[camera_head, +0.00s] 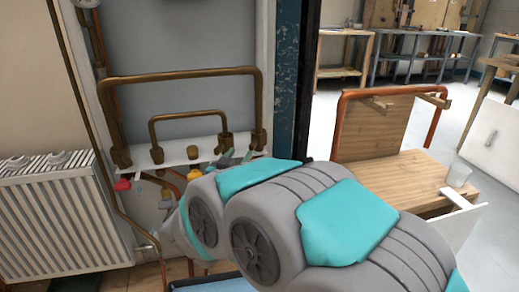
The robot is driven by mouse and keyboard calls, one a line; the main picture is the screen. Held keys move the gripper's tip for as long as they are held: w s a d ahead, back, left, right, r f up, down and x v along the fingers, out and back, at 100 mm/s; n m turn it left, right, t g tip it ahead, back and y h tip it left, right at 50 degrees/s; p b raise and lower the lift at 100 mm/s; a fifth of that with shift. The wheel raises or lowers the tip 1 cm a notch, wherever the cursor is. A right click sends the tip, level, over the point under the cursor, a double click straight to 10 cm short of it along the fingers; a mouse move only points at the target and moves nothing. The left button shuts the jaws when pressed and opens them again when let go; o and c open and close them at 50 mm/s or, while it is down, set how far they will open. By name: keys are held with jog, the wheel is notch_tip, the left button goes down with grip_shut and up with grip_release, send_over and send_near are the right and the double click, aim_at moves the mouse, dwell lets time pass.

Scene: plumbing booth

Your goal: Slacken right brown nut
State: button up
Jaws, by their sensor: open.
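Brown pipes rise from a white shelf (178,160) on the wall at left. The outer brown pipe arch (185,75) ends at right in a brown nut (259,140). The inner arch (187,114) ends at right in another brown nut (226,143). I cannot tell which of these two the task means. A left brown nut (157,154) sits under the inner arch's left leg. My grey and teal arm fills the lower middle and reaches toward the pipes.
A red handle (122,185) and a yellow fitting (195,174) sit at the shelf. A white radiator (62,222) stands at left. A dark blue post (287,80) stands close right of the pipes.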

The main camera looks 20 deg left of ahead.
aim_at(251, 148)
jog(key=shift+m+t+h, duration=0.3)
jog(key=shift+t+h, duration=0.1)
jog(key=shift+h, duration=0.5)
jog(key=w, duration=0.2)
jog(key=w+d, duration=0.1)
jog(key=w, duration=0.3)
jog(key=shift+w+d+f+b, duration=0.2)
jog(key=shift+w+d+b, duration=0.1)
jog(key=shift+w, duration=0.05)
grip_shut()
